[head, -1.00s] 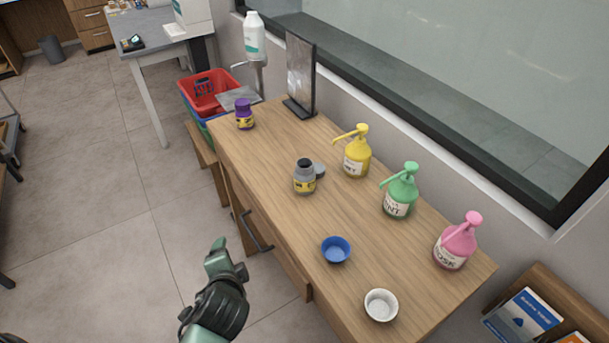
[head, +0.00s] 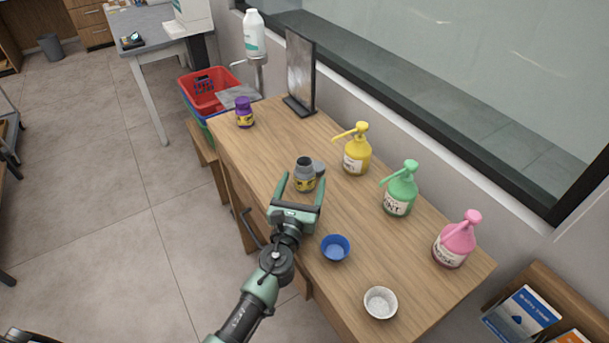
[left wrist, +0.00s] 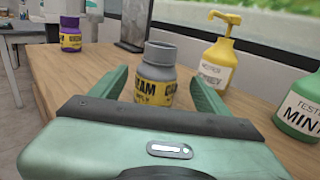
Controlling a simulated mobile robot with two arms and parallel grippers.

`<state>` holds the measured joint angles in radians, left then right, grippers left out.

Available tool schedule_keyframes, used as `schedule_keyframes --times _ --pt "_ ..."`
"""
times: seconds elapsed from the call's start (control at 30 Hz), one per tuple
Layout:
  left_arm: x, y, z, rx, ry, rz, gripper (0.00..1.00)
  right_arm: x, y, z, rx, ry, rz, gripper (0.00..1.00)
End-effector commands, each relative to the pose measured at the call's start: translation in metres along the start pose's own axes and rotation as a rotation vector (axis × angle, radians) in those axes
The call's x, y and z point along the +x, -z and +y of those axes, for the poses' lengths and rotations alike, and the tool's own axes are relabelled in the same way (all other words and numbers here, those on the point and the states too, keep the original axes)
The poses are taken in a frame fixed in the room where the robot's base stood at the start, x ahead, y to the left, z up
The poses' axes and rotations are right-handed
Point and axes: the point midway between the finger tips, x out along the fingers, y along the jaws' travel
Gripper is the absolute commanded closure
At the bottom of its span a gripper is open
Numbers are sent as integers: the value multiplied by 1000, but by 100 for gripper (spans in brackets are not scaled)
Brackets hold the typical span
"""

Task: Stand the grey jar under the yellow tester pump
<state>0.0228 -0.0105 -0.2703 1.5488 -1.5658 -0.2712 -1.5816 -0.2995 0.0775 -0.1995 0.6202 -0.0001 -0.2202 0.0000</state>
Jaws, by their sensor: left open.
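The grey jar (head: 305,176), open at the top with a yellow label, stands upright on the wooden counter (head: 262,150). It also shows in the left wrist view (left wrist: 156,75). The yellow tester pump (head: 356,152) stands behind it to the right, its spout pointing left; it also shows in the left wrist view (left wrist: 217,62). My left gripper (head: 302,184) is open, with its fingers reaching toward the jar, one on either side of its near part. I cannot tell whether they touch it. My right gripper is not in view.
A green pump (head: 400,192), pink pump (head: 455,242), blue bowl (head: 335,249) and white bowl (head: 380,303) are to the right. A purple jar (head: 244,114) and a mirror (head: 301,72) stand farther back.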

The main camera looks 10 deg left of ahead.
Motion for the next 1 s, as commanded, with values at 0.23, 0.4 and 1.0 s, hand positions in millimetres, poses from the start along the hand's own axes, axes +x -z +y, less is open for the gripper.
schedule_keyframes --times 0.23,0.4,1.0 --pt "36 1 4 -2 -3 -1 24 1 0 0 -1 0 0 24" --pt "41 1 4 -3 -2 1 24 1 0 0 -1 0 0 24" --pt "40 0 4 -3 -3 0 100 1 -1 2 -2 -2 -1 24"
